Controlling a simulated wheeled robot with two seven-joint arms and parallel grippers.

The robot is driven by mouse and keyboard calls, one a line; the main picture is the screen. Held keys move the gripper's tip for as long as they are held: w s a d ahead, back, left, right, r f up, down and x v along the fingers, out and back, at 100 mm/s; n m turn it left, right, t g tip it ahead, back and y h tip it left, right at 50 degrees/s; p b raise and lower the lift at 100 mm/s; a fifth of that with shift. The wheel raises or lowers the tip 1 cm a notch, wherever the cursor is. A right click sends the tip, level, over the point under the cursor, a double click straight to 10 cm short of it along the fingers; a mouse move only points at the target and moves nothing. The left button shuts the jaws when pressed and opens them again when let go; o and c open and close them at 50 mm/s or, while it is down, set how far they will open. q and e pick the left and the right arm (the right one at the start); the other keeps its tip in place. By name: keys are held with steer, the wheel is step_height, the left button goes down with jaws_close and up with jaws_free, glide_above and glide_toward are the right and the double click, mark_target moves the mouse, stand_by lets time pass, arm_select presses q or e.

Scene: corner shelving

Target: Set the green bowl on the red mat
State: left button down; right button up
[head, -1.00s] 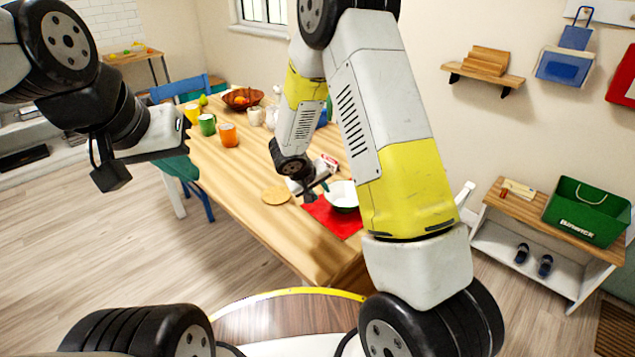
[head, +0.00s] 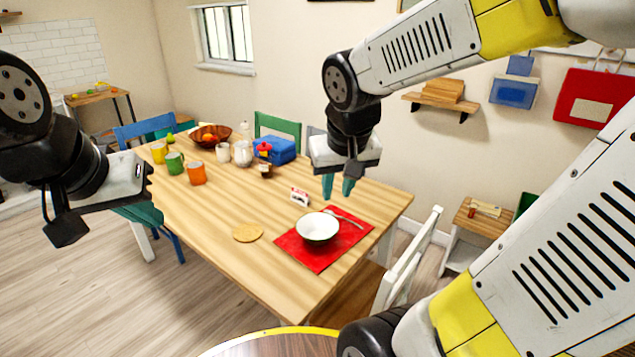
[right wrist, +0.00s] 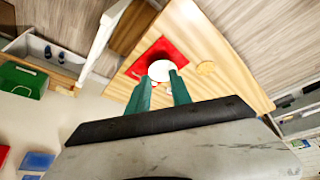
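The green bowl (head: 317,228), white inside with a dark green outside, sits upright on the red mat (head: 318,262) near the table's front right corner. Both also show in the right wrist view, the bowl (right wrist: 161,71) as a white round on the mat (right wrist: 152,55). My right gripper (head: 338,187) is above the table, behind and above the bowl and apart from it. Its two green fingers are spread with nothing between them. My left gripper (head: 148,184) is at the left, away from the bowl; its fingers are not clearly seen.
A fork (head: 345,219) lies beside the bowl. A small card stand (head: 299,197) and a round coaster (head: 248,233) are nearby. Mugs, a fruit bowl (head: 210,136) and a blue box (head: 275,150) stand further back. A white chair (head: 410,262) is at the table's right.

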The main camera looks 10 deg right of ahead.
steer(key=s+a+r+t+y, duration=0.1)
steer(key=s+a+r+y, duration=0.1)
steer(key=s, duration=0.4)
step_height(320, 180, up, 2)
steer(key=shift+s+a+r+n+y, duration=0.1)
steer(key=shift+s+a+n+y, duration=0.2)
steer(key=shift+s+a, duration=0.15)
steer(key=shift+w, duration=0.1)
stand_by(0.6)
